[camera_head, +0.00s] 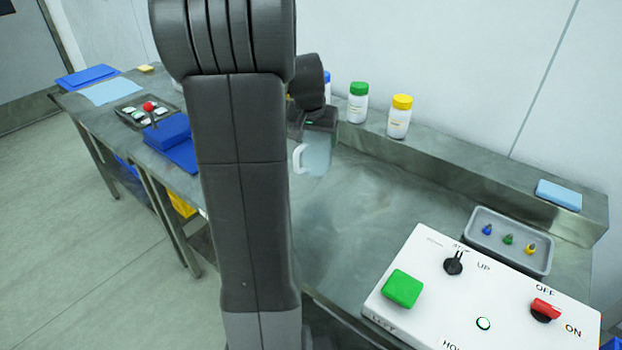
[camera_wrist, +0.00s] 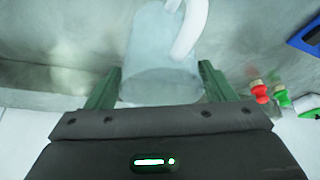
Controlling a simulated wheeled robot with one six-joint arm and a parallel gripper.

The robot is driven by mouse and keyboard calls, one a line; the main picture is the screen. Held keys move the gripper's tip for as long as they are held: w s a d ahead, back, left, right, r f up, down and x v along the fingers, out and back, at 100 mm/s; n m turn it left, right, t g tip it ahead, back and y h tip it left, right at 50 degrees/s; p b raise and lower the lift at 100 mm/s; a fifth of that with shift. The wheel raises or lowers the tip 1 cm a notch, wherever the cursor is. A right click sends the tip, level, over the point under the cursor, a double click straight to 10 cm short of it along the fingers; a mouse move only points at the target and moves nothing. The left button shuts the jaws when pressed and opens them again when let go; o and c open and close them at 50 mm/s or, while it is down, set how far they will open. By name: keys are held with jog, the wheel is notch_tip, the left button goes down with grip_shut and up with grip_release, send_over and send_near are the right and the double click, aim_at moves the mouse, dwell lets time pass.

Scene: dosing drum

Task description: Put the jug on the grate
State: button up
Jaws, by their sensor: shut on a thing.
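A pale, translucent jug (camera_head: 318,158) with a white handle is between the jaws of my gripper (camera_head: 314,128), over the metal bench. In the wrist view the jug (camera_wrist: 152,62) fills the space between the two green fingers of my gripper (camera_wrist: 160,84), and its handle shows at the top right. My gripper is shut on the jug. I cannot make out a grate in either view; my arm hides a wide strip of the bench in the head view.
A green-capped bottle (camera_head: 358,103) and a yellow-capped bottle (camera_head: 400,117) stand on the back ledge (camera_head: 470,165). A white control panel (camera_head: 430,275) with a green button and a grey tray (camera_head: 480,220) are at right. The bench middle (camera_head: 390,205) is clear.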

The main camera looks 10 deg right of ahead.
aim_at(315, 164)
notch_tip(315, 164, down, 8)
jog(key=shift+f, duration=0.1)
jog(key=shift+f, duration=0.1)
dwell(0.3)
jog(key=o, duration=0.9)
jog(key=shift+f, duration=0.1)
jog(key=shift+c, duration=0.2)
jog(key=o, duration=0.4)
